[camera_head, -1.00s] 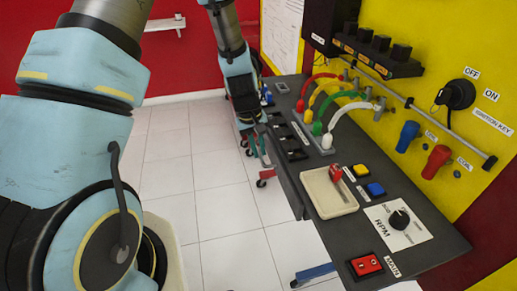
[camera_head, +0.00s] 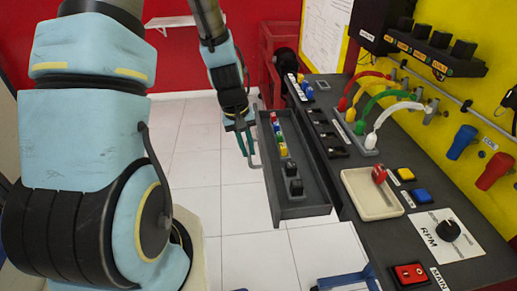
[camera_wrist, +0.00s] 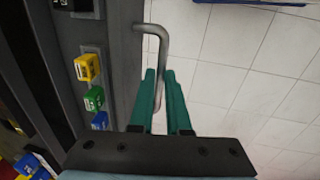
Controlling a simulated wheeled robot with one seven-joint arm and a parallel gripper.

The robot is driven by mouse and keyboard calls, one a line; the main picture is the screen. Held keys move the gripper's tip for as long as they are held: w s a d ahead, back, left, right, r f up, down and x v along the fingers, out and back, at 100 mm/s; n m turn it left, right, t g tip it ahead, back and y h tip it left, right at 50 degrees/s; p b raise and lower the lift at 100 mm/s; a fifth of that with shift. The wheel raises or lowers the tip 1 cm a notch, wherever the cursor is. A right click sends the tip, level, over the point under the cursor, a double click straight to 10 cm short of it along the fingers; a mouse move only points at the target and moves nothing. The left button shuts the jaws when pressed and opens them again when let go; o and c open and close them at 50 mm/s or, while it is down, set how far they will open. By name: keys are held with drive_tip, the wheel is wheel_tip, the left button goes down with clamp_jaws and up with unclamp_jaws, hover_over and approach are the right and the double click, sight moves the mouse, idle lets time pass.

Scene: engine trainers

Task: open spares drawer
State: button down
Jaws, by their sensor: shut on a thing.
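The spares drawer (camera_head: 303,208) is pulled out from under the dark bench top, on its left side. Several small coloured and black parts lie in a row inside it. My gripper (camera_head: 246,144) is at the drawer's outer side, its green fingers shut on the grey bar handle (camera_head: 256,163). In the wrist view the handle (camera_wrist: 152,28) bends from the drawer front and passes between the fingertips of my gripper (camera_wrist: 165,76). The drawer (camera_wrist: 120,60) fills the left of that view.
The bench top (camera_head: 330,165) carries a beige tray (camera_head: 348,181), coloured cables, an RPM dial (camera_head: 447,231) and a red MAIN switch (camera_head: 409,274). A red cabinet (camera_head: 270,65) stands behind. The tiled floor left of the drawer is clear.

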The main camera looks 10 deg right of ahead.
drive_tip(key=c, duration=0.9)
unclamp_jaws()
drive_tip(key=shift+r, duration=0.1)
drive_tip(key=r, duration=0.3)
drive_tip(key=a+r+b, duration=0.1)
drive_tip(key=r, duration=0.3)
drive_tip(key=a+r, duration=0.1)
drive_tip(key=r, duration=0.2)
drive_tip(key=shift+w+r, duration=0.15)
drive_tip(key=shift+r, duration=0.1)
drive_tip(key=s+a, duration=0.1)
drive_tip(key=a, duration=0.4)
drive_tip(key=s+a+r+t+y, duration=0.1)
drive_tip(key=s+a, duration=0.1)
drive_tip(key=a, duration=0.3)
drive_tip(key=s+a+y, duration=0.1)
drive_tip(key=s+a, duration=0.1)
drive_tip(key=a, duration=0.4)
drive_tip(key=shift+s+r+t, duration=0.2)
drive_tip(key=shift+r+t, duration=0.2)
